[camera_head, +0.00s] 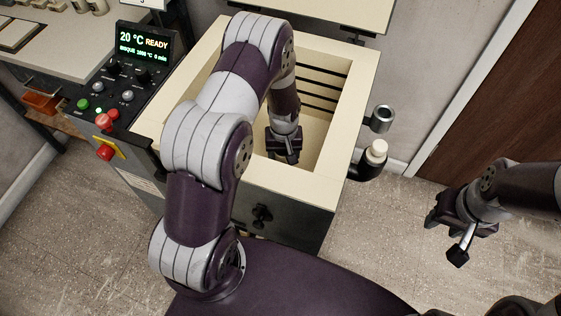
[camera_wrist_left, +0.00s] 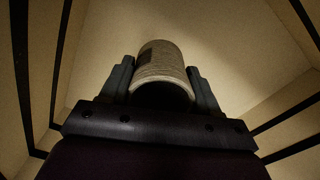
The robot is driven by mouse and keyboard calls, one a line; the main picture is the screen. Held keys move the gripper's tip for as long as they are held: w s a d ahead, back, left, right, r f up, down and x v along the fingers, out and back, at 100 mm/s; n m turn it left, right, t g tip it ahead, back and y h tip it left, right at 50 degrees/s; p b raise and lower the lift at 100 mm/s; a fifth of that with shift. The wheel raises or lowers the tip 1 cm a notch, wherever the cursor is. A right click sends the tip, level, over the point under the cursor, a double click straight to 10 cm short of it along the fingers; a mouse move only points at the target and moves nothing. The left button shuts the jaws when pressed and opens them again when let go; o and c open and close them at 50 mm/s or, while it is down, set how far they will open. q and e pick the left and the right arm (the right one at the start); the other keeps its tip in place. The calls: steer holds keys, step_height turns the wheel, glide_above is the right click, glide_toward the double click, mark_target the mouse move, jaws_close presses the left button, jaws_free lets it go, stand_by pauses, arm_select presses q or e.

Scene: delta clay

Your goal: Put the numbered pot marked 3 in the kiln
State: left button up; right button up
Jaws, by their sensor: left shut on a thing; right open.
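The kiln (camera_head: 350,110) stands open in the middle of the head view, with cream walls and dark slots inside. My left arm reaches over its near edge and my left gripper (camera_head: 284,150) points down inside the chamber. In the left wrist view my left gripper (camera_wrist_left: 160,92) is shut on a pale, ribbed cylindrical pot (camera_wrist_left: 160,62). A dark patch shows on the pot's side, but no number can be read. The pot is hidden in the head view. I cannot tell whether it touches the kiln floor.
A control panel (camera_head: 135,65) left of the kiln reads 20 °C READY and has several knobs and buttons. A dark holder with a pale cap (camera_head: 376,152) sticks out at the kiln's right side. A brown door (camera_head: 490,110) is at the right. The floor in front is clear.

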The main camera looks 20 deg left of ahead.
mark_target(284, 160)
arm_select(q)
steer(key=shift+f+b, duration=0.35)
steer(key=shift+f, duration=1.5)
steer(key=shift+f, duration=0.1)
steer(key=o, duration=1.1)
steer(key=shift+r, duration=0.4)
step_height(284, 160, up, 12)
steer(key=shift+f+p, duration=0.25)
steer(key=shift+p, duration=1)
